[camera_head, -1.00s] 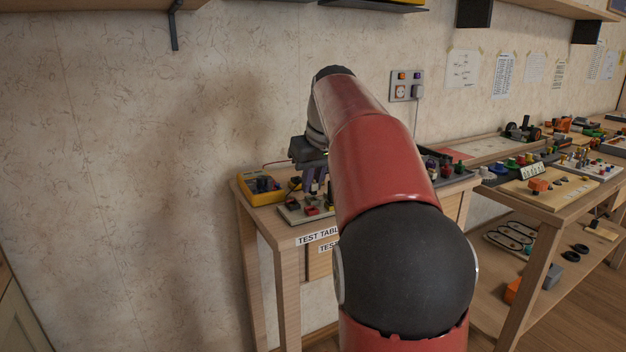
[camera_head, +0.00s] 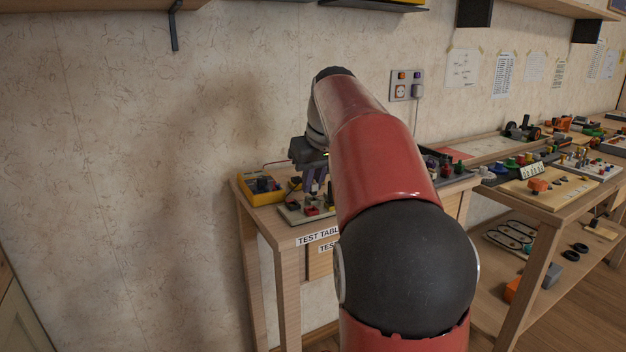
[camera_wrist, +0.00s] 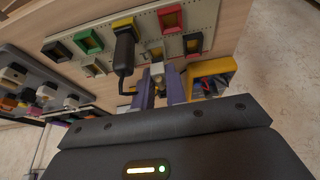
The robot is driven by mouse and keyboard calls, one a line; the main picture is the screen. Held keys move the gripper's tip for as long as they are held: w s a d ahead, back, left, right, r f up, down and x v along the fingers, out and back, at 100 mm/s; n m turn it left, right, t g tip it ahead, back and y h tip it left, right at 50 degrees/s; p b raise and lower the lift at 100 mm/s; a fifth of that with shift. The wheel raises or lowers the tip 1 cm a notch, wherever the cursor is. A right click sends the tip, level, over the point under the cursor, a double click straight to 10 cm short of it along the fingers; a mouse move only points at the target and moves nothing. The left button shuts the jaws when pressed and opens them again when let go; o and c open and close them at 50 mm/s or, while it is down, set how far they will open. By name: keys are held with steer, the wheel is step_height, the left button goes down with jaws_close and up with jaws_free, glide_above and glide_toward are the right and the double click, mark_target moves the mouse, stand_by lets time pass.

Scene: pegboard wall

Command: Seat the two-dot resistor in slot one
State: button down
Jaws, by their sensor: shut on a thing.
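My gripper (camera_wrist: 163,88) is shut on a small pale part (camera_wrist: 157,70) between its purple fingertips in the wrist view. This looks like the resistor, but its dots cannot be made out. In the head view my gripper (camera_head: 315,182) points down over the slotted board (camera_head: 293,215) on the test table. In the wrist view the board (camera_wrist: 195,15) carries coloured squares, including green (camera_wrist: 88,41), red (camera_wrist: 170,18) and yellow (camera_wrist: 123,24). The held part is close to the board's near edge; whether it touches cannot be told. Which slot is number one cannot be read.
A yellow-rimmed box (camera_head: 247,194) sits at the table's left. A grey tray (camera_wrist: 40,72) holds several parts. A second bench (camera_head: 553,200) stands right.

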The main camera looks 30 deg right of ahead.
steer(key=shift+f+b, duration=0.5)
steer(key=shift+f, duration=0.2)
stand_by(0.5)
steer(key=c, duration=1.3)
jaws_free()
steer(key=shift+c, duration=0.2)
steer(key=shift+r+p, duration=1.45)
steer(key=shift+p, duration=0.05)
steer(key=shift+r, duration=1.05)
